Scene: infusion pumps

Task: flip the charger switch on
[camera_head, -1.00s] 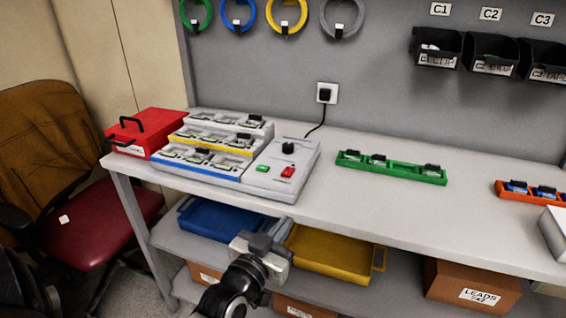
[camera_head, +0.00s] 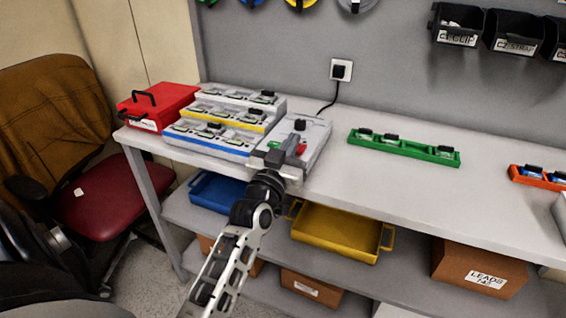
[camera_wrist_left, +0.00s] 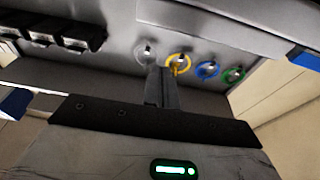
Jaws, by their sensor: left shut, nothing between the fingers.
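The charger is a grey stepped unit with a flat control panel (camera_head: 312,133) at its right side. The panel carries a black knob (camera_head: 300,125), a red switch (camera_head: 302,148) and a green button or light (camera_head: 273,146). My left gripper (camera_head: 291,145) is over the front part of the panel, close to the red switch, its fingers shut and empty. It hides part of the panel's front; whether it touches cannot be told. In the left wrist view the shut fingers (camera_wrist_left: 162,72) point at the back wall and rings; the panel is not visible there. My right gripper is not in view.
Small devices sit in the charger's tiers (camera_head: 225,123). A red box (camera_head: 160,103) stands to its left, a green tray (camera_head: 405,149) to its right. A black plug (camera_head: 340,70) is in the wall socket. Bare tabletop (camera_head: 370,185) lies right of the charger.

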